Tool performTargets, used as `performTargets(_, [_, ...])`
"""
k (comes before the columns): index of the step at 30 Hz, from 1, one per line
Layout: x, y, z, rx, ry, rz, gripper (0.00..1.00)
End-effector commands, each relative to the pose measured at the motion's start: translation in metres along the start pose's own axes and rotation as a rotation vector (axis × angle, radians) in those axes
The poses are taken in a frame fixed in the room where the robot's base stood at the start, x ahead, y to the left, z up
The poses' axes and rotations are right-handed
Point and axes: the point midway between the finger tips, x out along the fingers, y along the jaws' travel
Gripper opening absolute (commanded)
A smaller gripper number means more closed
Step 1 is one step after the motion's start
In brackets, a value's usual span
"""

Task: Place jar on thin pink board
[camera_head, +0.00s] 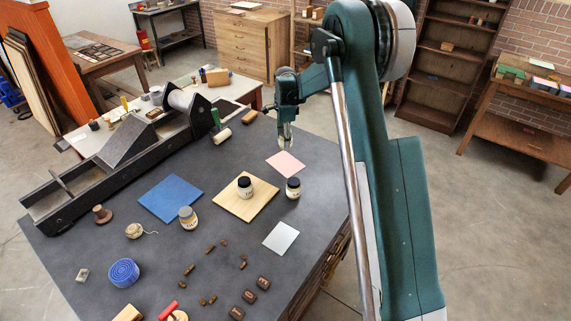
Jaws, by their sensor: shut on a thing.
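The thin pink board (285,164) lies flat on the dark table, and its visible top looks bare. A jar with a dark lid and pale label (245,187) stands upright on a light wooden board. A second dark-lidded jar (293,188) stands upright on the table just in front of the pink board. A third jar, amber with a greyish lid (188,217), stands at the blue board's edge. My gripper (286,143) is above and behind the pink board, apart from these jars. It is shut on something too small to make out.
The light wooden board (262,203), blue board (171,197) and pale grey board (281,237) lie nearby. A long dark press (125,150) spans the table's left side.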

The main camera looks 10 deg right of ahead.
Motion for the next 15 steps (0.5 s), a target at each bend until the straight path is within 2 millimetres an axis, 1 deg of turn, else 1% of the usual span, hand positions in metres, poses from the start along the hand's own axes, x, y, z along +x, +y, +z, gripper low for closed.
performTargets(10, [0.002, 0.000, 0.000, 0.000, 0.000, 0.000, 0.21])
performTargets(15, [0.016, 0.000, 0.000, 0.000, 0.000, 0.000, 0.21])
